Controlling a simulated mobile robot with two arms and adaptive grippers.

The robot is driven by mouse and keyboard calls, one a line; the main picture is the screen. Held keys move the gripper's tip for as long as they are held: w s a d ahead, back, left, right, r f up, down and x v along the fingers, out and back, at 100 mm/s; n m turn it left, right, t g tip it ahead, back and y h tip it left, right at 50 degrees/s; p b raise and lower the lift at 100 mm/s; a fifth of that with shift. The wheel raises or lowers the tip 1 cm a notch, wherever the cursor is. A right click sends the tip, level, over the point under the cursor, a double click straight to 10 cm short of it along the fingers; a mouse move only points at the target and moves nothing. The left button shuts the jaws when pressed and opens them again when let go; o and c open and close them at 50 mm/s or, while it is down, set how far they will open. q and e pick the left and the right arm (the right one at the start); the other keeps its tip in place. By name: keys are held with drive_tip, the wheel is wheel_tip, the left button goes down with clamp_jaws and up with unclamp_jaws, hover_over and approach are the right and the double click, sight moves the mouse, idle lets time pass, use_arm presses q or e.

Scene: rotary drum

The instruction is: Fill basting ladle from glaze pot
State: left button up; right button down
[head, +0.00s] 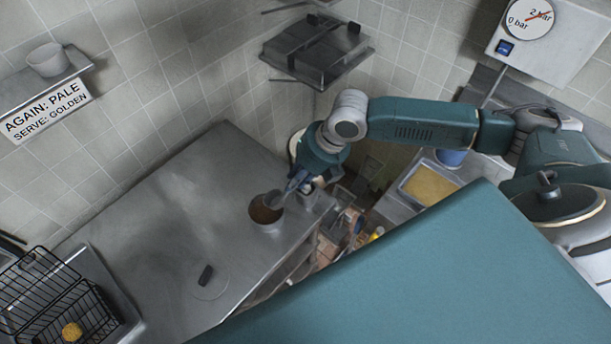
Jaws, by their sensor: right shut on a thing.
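The glaze pot (262,213) is a small round vessel with a brown inside, standing on the steel counter near its far right end. My right gripper (293,187) is beside the pot's right rim, pointing down to the left. It is shut on what seems to be the basting ladle, a slim grey piece at the rim. The ladle's bowl is not visible, and I cannot tell whether it is inside the pot or how full it is. My left gripper is not in view.
The steel counter (150,215) is mostly clear. A round lid-like disc with a dark handle (206,275) lies near its front. A black wire basket (45,300) stands at lower left. A tray of yellow stuff (430,186) is at right. A shelf (318,50) hangs above my arm.

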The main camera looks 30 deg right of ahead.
drive_tip(key=w+a+g+h, duration=0.1)
drive_tip(key=w+a+f+g+h, duration=0.1)
drive_tip(key=w+a, duration=0.1)
drive_tip(key=shift+a, duration=0.2)
drive_tip(key=shift+w+a+f, duration=0.2)
drive_tip(key=b, duration=0.3)
hover_over(274, 198)
drive_tip(key=f, duration=0.2)
drive_tip(key=d+f, duration=0.1)
drive_tip(key=f, duration=0.1)
drive_tip(key=shift+s, duration=0.35)
drive_tip(key=shift+w+a+f, duration=0.2)
drive_tip(key=shift+a+f, duration=0.1)
drive_tip(key=shift+f, duration=0.35)
drive_tip(key=shift+d, duration=0.1)
